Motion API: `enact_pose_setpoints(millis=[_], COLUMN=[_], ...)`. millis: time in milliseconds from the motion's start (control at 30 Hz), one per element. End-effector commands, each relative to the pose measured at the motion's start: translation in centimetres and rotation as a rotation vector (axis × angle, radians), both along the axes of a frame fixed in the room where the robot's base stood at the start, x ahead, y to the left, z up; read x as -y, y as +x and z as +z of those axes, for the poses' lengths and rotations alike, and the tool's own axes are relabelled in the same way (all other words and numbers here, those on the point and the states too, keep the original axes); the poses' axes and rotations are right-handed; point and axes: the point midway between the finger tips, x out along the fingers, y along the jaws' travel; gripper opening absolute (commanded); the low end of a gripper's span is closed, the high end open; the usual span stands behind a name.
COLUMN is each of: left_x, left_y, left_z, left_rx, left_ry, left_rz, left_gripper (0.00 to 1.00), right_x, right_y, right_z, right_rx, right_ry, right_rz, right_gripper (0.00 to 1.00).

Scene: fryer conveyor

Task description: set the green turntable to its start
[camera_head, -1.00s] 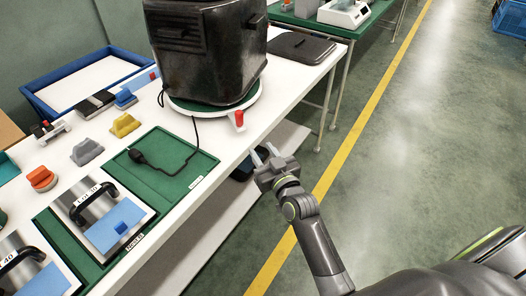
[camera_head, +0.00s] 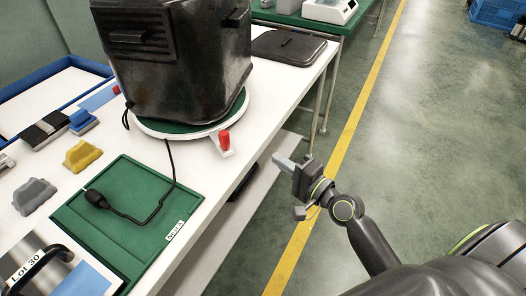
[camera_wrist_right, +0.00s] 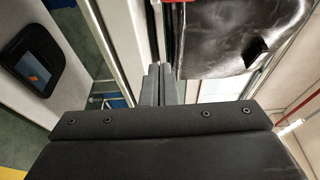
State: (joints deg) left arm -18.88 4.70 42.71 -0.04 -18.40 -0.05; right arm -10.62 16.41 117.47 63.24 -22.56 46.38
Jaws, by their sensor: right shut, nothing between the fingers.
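The green turntable (camera_head: 178,130) has a white rim and sits on the white bench, with a large black fryer-like box (camera_head: 185,70) standing on it. A red peg (camera_head: 224,140) stands on a white tab at the turntable's front right edge. My right gripper (camera_head: 280,162) is shut and empty, off the bench's front edge, to the right of the red peg and apart from it. In the right wrist view its fingers (camera_wrist_right: 158,85) are together, with the black box (camera_wrist_right: 240,38) beyond. A bit of red shows at that view's top edge. My left gripper is not in view.
A green mat (camera_head: 125,222) with a black corded plug lies left of my right gripper. Grey and yellow blocks (camera_head: 82,155) and a blue-rimmed tray (camera_head: 50,95) are further left. A black lid (camera_head: 288,47) lies behind the turntable.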

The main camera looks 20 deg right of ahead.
Motion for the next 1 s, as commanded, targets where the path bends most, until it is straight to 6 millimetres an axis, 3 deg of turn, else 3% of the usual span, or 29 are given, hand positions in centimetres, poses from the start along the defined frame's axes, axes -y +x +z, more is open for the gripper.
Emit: enact_pose_setpoints(millis=[467,700,1000], left_x=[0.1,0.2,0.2], left_y=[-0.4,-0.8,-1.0], left_z=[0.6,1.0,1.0], left_rx=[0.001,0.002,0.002], left_ry=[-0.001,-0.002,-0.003], left_rz=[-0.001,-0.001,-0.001], left_gripper=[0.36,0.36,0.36], right_x=[-3.6,-6.4,-7.3], right_y=[9.0,8.1,8.0], right_z=[0.2,0.1,0.0], right_rx=[0.002,0.001,0.001], right_ry=[0.000,-0.002,-0.004], right_rz=[0.001,0.000,-0.001], right_gripper=[0.00,0.00,0.00])
